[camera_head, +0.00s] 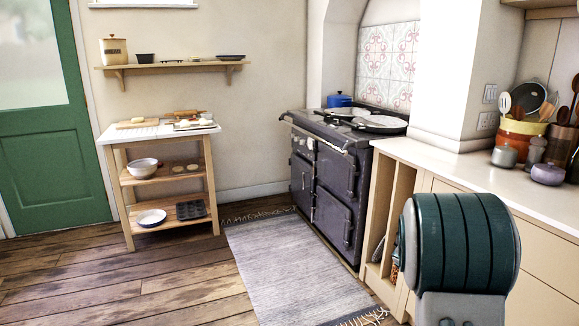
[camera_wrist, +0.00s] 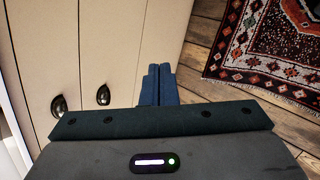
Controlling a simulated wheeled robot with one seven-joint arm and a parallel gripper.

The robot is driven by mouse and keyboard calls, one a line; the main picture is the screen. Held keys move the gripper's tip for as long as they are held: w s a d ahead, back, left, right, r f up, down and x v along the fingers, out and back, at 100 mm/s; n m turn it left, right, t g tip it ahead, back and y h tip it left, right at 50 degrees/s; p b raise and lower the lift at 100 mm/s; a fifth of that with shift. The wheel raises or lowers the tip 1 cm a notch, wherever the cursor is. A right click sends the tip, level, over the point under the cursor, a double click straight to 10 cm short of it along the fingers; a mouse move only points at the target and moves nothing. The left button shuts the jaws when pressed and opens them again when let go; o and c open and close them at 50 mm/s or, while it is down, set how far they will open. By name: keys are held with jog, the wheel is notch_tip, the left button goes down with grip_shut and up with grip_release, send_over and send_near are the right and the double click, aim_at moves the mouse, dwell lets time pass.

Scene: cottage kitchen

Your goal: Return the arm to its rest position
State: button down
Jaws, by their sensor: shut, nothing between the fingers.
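My gripper (camera_wrist: 158,86) shows in the wrist view, with its two blue fingers together and nothing between them. It points down past the front of cream cabinets toward the wooden floor. In the head view a teal and grey part of my arm (camera_head: 462,245) stands at the lower right, in front of the cabinets; the gripper itself cannot be made out there.
A cream cabinet front (camera_wrist: 105,50) with dark cup handles is close by the gripper. A patterned red rug (camera_wrist: 275,45) lies on the floor. The counter (camera_head: 450,172) holds pots and utensils. A dark range cooker (camera_head: 325,185), grey rug (camera_head: 290,265) and wooden trolley (camera_head: 165,180) stand beyond.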

jog(key=s+a+r+m+t+y+p, duration=0.1)
jog(key=s+a+r+m+y+p, duration=0.6)
jog(key=s+a+r+p, duration=0.9)
jog(key=s+a+r+y, duration=0.1)
jog(key=s+a+r, duration=0.5)
jog(key=a+r, duration=0.2)
jog(key=shift+a+r, duration=0.15)
jog(key=shift+a, duration=0.4)
jog(key=shift+d, duration=0.15)
